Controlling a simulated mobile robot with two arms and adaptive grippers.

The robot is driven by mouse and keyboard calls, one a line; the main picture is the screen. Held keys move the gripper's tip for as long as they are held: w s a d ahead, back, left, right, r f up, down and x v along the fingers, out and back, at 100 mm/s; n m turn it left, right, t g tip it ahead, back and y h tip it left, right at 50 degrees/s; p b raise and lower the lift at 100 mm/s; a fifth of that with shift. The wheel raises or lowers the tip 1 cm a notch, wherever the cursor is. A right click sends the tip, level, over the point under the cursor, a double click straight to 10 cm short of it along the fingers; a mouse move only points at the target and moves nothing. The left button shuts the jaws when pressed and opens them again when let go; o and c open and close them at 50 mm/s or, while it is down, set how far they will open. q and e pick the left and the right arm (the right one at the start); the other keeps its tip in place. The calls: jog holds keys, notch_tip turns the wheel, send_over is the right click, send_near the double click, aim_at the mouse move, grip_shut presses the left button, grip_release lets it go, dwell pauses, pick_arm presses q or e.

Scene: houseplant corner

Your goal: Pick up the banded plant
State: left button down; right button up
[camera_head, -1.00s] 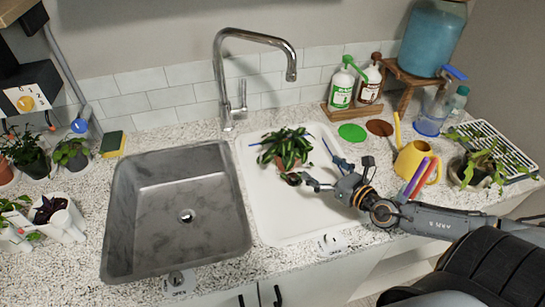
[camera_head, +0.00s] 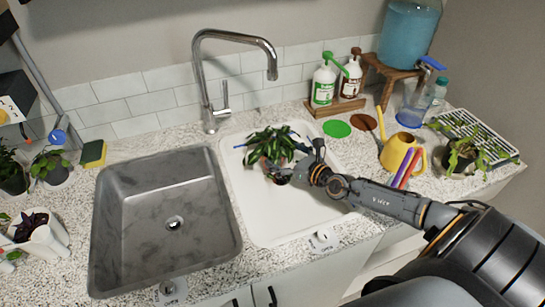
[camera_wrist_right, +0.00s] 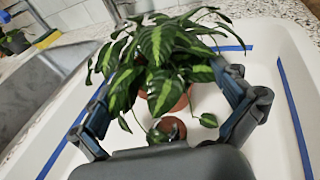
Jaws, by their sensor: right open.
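The banded plant (camera_head: 272,143) has dark green leaves with pale stripes and a terracotta pot. It stands upright on the white drainboard basin (camera_head: 265,220) right of the steel sink. My right gripper (camera_head: 298,166) reaches it from the right, low beside the pot. In the right wrist view the open fingers stand left and right of the plant (camera_wrist_right: 165,50), its pot (camera_wrist_right: 168,92) between and beyond them. Leaves overhang the pot and hide its rim. I cannot tell whether a finger touches leaves. My left gripper is not in view.
A small round brown object (camera_wrist_right: 170,127) lies before the pot. Blue strips (camera_wrist_right: 295,110) mark the basin floor. The steel sink (camera_head: 165,215) is empty. The faucet (camera_head: 205,85) rises behind.

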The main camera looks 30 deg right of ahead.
aim_at(264, 143)
jog(key=x, duration=0.5)
jog(key=shift+f+b, duration=0.1)
jog(key=shift+b, duration=0.2)
jog(key=shift+s, duration=0.1)
jog(key=c, duration=1.3)
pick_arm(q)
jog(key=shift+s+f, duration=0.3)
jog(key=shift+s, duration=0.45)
pick_arm(e)
jog(key=shift+c, duration=0.3)
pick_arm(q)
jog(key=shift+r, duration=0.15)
pick_arm(e)
jog(key=shift+r, duration=0.2)
